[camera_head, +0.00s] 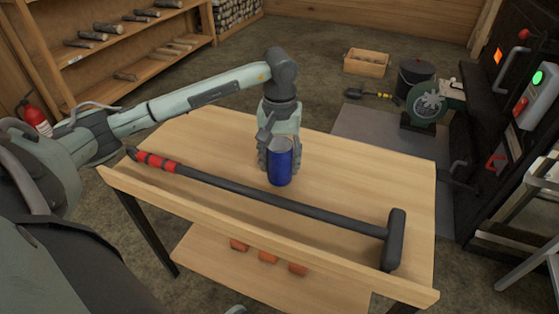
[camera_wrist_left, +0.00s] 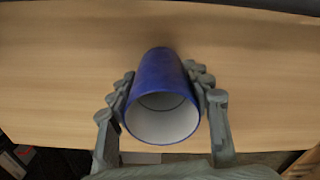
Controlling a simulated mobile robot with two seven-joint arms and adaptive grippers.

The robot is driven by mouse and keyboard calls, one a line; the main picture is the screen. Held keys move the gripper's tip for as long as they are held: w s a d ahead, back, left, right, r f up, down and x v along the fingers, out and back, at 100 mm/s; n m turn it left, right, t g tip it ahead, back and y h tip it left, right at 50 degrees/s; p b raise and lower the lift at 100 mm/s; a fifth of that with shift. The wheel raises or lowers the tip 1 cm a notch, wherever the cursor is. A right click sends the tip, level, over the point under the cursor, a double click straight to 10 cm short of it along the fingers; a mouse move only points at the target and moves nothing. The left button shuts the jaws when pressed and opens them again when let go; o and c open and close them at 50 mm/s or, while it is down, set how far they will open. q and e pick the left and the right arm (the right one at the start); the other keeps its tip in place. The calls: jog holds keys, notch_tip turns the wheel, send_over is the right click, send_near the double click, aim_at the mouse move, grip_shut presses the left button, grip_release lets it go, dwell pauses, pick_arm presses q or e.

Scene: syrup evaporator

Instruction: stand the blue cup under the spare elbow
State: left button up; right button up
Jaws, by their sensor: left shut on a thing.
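The blue cup (camera_head: 280,163) is upright at the table's middle, with its white inside showing in the left wrist view (camera_wrist_left: 162,118). My left gripper (camera_head: 279,158) is shut on it, with one finger on each side of the cup in the left wrist view (camera_wrist_left: 160,88). The cup's base is at or just above the wooden table (camera_head: 375,165); I cannot tell if it touches. I cannot make out a spare elbow in either view. My right gripper is not in view.
A long black-handled tool (camera_head: 290,203) with red bands lies across the table in front of the cup. The tabletop right of the cup is clear. A green blower-like machine (camera_head: 427,105), a black bucket (camera_head: 415,72) and a wooden crate (camera_head: 366,63) stand beyond.

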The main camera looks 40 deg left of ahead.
pick_arm(q)
jog(key=o, duration=1.2)
jog(key=shift+c, duration=0.2)
